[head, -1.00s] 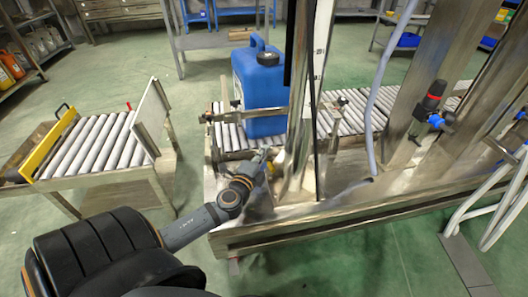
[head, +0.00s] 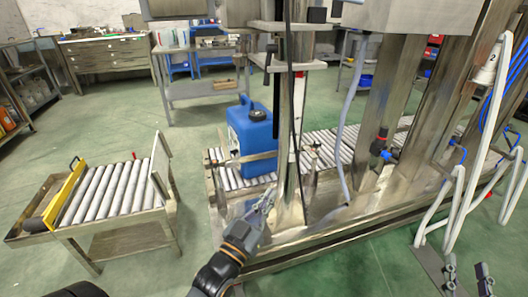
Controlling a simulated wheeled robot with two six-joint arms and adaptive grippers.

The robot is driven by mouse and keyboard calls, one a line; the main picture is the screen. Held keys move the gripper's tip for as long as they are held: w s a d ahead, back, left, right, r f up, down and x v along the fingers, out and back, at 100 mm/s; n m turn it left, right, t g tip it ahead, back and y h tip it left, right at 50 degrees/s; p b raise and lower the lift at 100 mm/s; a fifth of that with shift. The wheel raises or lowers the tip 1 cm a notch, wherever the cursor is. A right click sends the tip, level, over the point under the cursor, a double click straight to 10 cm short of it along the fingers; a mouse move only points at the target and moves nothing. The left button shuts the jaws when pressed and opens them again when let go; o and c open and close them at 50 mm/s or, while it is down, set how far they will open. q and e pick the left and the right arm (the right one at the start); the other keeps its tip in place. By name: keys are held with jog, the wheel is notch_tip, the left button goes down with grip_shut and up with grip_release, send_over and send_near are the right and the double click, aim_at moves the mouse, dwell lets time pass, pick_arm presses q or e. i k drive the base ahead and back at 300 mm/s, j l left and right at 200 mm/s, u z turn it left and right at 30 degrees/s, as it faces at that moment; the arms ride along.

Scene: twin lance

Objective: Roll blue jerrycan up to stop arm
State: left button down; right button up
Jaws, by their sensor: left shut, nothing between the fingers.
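The blue jerrycan (head: 252,131) with a black cap stands upright on the roller conveyor (head: 219,181), left of a steel column. A thin metal bar (head: 262,157) crosses its near side low down; I cannot tell whether this is the stop arm or whether it touches the can. My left gripper (head: 266,197) is shut and empty, in front of and below the jerrycan, near the foot of the column and apart from the can. My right gripper (head: 467,273) shows only as two separated grey fingers at the bottom right, with nothing between them.
A roller cart (head: 105,190) with a yellow end bar stands apart at left. The steel column (head: 291,185) and machine frame hide part of the conveyor. White bent tubes (head: 456,195) stand at right. Green floor is open between cart and conveyor.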

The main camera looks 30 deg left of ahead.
aim_at(250, 137)
jog(key=i+l+u, duration=0.2)
jog(key=u, duration=0.2)
jog(key=i+l+u, duration=0.15)
jog(key=l+u, duration=0.2)
jog(key=i+l+u, duration=0.1)
jog(key=l+u, duration=0.3)
jog(key=j, duration=0.1)
